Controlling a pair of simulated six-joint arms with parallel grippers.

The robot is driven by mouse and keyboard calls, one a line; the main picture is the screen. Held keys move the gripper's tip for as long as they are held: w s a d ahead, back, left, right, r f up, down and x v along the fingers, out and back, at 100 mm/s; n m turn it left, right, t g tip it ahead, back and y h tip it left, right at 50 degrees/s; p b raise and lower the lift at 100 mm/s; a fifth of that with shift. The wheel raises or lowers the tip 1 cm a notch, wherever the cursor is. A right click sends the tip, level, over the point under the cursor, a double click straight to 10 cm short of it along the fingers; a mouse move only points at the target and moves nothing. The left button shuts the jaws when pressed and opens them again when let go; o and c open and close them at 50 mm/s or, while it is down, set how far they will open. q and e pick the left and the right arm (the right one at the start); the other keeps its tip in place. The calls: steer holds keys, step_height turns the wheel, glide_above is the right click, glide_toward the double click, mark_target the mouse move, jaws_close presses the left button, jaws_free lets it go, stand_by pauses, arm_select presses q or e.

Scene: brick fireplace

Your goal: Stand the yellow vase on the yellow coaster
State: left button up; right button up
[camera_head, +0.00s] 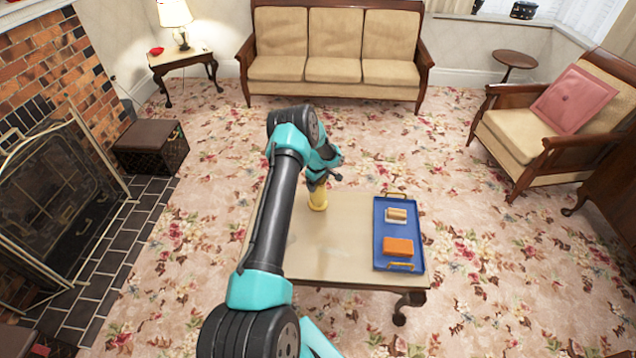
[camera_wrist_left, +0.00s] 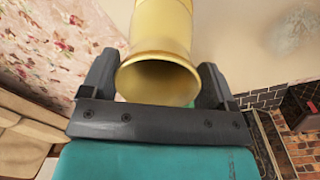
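The yellow vase (camera_head: 318,195) is upright at the far edge of the low table, with a wider yellow round edge at its foot. This edge looks like the yellow coaster (camera_head: 318,206), but it is too small to be sure. My left gripper (camera_head: 322,180) is at the top of the vase. In the left wrist view the mouth of the vase (camera_wrist_left: 160,80) faces the camera, between the two fingers of my left gripper (camera_wrist_left: 158,62). The fingers look spread, with narrow gaps beside the vase. My right gripper is not in view.
A blue tray (camera_head: 378,232) lies on the right of the table (camera_head: 330,240), holding an orange block (camera_head: 398,247) and a tan-and-white block (camera_head: 396,215). The table's middle is clear. A sofa (camera_head: 335,65), armchair (camera_head: 540,125) and brick fireplace (camera_head: 50,65) stand well away.

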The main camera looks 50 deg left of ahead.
arm_select(q)
steer(key=o, duration=0.3)
steer(key=shift+r, duration=0.15)
steer(key=r, duration=1.2)
steer(key=shift+s, duration=0.3)
steer(key=shift+d, duration=0.1)
steer(key=s+d+f+m+h, duration=0.1)
steer(key=s+d+f+m, duration=0.15)
steer(key=d, duration=0.65)
steer(key=s+d+f+m+h, duration=0.1)
steer(key=d+f+m, duration=0.25)
steer(key=d, duration=0.65)
steer(key=s+d+f+m+h, duration=0.1)
steer(key=s+d+f+m, duration=0.15)
steer(key=d, duration=0.65)
steer(key=s+d+r+m, duration=0.1)
steer(key=s+d+m, duration=0.2)
steer(key=s+d, duration=0.2)
steer(key=s+d+m, duration=0.2)
steer(key=s+d, duration=0.3)
steer(key=s, duration=0.1)
steer(key=s+d+r+m, duration=0.1)
steer(key=s+d+m, duration=0.2)
steer(key=s+d, duration=0.2)
steer(key=shift+s+d+r+m+h, duration=0.15)
steer(key=shift+d+r+m+h, duration=0.2)
steer(key=shift+d+h, duration=0.1)
